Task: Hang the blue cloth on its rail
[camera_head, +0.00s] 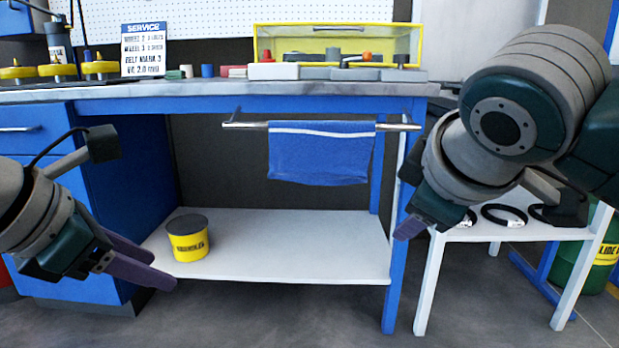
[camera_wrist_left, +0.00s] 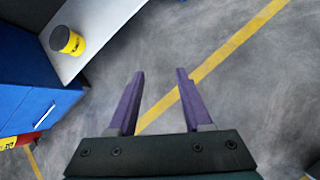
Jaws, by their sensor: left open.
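The blue cloth (camera_head: 320,155) with a white stripe hangs draped over the metal rail (camera_head: 250,125) under the front of the workbench. It hangs clear of both grippers. My left gripper (camera_head: 150,268) is at the lower left in the head view, open and empty, beside the lower shelf. Its two purple fingers (camera_wrist_left: 160,95) stand apart over bare floor in the left wrist view. My right gripper (camera_head: 412,226) is right of and below the cloth, pointing down, with nothing visible in it; its jaw opening cannot be made out.
A yellow can with a dark lid (camera_head: 188,240) stands on the white lower shelf (camera_head: 270,245). A white side table (camera_head: 510,230) with black rings is at the right. The workbench top (camera_head: 215,88) carries small parts and a yellow-framed case (camera_head: 335,48). Blue drawers (camera_head: 35,130) stand at the left.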

